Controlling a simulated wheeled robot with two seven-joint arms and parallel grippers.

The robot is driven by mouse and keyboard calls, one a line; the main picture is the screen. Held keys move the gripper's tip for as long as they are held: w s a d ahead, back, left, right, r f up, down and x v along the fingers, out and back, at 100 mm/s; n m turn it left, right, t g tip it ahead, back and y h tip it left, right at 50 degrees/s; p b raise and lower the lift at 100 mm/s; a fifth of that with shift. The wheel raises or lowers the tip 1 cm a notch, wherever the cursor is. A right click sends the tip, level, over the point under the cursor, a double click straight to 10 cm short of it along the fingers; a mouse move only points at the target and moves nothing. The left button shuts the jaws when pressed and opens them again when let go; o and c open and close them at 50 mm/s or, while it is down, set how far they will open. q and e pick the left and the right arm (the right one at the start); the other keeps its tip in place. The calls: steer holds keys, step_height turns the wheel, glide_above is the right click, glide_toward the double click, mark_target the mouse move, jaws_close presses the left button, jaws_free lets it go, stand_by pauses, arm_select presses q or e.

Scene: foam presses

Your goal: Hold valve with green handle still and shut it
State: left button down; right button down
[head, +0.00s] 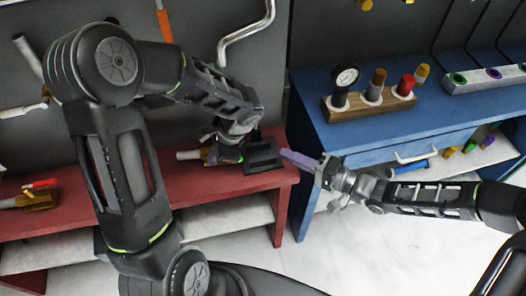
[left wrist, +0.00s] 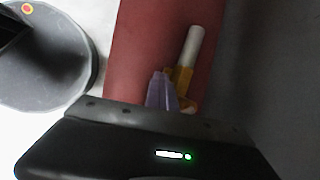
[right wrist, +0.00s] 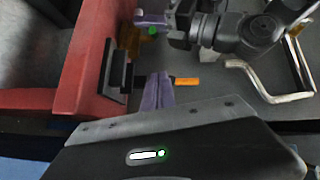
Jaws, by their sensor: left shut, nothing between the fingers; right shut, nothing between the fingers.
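A brass-yellow valve with a pale pipe end (head: 189,155) lies on the red bench, beside a black slotted block (head: 263,154). In the left wrist view the valve's yellow body (left wrist: 183,76) shows beside my left fingers. A small green part, seemingly its handle (right wrist: 152,31), shows in the right wrist view next to my left fingers. My left gripper (head: 228,155) is shut and empty, low over the valve and partly hiding it. Contact cannot be told. My right gripper (head: 299,160) is shut and empty, right of the black block, near the bench's right end.
Another valve with a red handle (head: 42,184) lies on the red bench (head: 150,202) at the left. A blue workbench (head: 400,125) on the right carries a wooden rack (head: 370,105) with a gauge and colored items. A bent metal pipe (head: 246,34) hangs on the wall.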

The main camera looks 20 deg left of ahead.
steer(key=a, duration=0.6)
steer(key=w+a, duration=0.1)
steer(key=a, duration=0.2)
steer(key=shift+w+a+f, duration=0.1)
steer(key=shift+a+f, duration=0.1)
steer(key=s, duration=0.1)
steer(key=s+a, duration=0.1)
steer(key=s, duration=0.1)
steer(key=shift+a+f, duration=0.2)
steer(key=shift+f, duration=0.15)
steer(key=shift+s+a, duration=0.15)
steer(key=shift+s, duration=0.15)
